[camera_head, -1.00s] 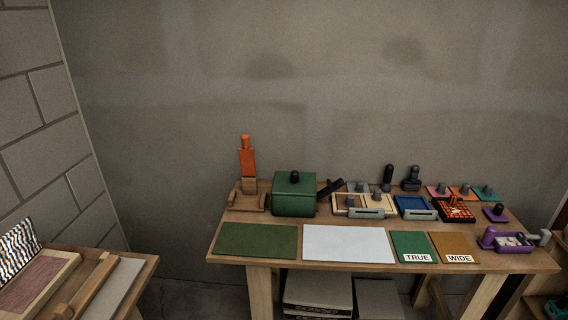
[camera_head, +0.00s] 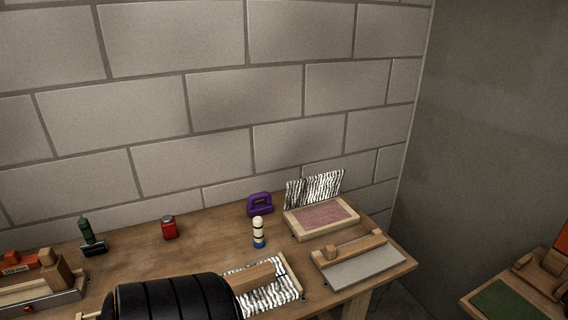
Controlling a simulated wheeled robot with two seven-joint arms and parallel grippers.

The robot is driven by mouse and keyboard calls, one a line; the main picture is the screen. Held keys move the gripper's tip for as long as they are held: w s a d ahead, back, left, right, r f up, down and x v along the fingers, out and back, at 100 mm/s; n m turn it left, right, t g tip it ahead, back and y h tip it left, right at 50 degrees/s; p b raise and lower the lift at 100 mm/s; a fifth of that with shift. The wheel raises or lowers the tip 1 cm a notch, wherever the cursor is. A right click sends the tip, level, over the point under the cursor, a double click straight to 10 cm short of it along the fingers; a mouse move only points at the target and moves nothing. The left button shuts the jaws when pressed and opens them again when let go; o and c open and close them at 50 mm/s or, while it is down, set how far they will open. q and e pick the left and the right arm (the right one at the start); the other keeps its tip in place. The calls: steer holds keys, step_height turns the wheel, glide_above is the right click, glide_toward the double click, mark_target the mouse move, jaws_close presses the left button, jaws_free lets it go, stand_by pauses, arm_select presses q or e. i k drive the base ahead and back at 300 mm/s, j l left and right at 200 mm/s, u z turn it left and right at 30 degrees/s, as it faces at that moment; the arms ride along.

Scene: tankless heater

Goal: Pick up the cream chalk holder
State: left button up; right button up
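A small upright cream cylinder with dark bands and a blue lower part (camera_head: 258,232), which looks like the cream chalk holder, stands on the wooden table (camera_head: 205,235) by the block wall. It is free on all sides, in front of a purple handled block. Neither of my grippers shows in the head view. A large black ribbed rounded form at the bottom edge, apparently part of my arm, covers some of the table front.
A purple handled block (camera_head: 260,204), red canister (camera_head: 168,227) and green-handled tool (camera_head: 90,236) stand behind. A striped board (camera_head: 268,285) is in front, a framed pink pad (camera_head: 320,216) and grey board (camera_head: 362,268) to the right. Bare wood lies left of the cylinder.

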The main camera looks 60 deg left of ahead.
mark_target(258, 243)
steer(key=u, duration=2.15)
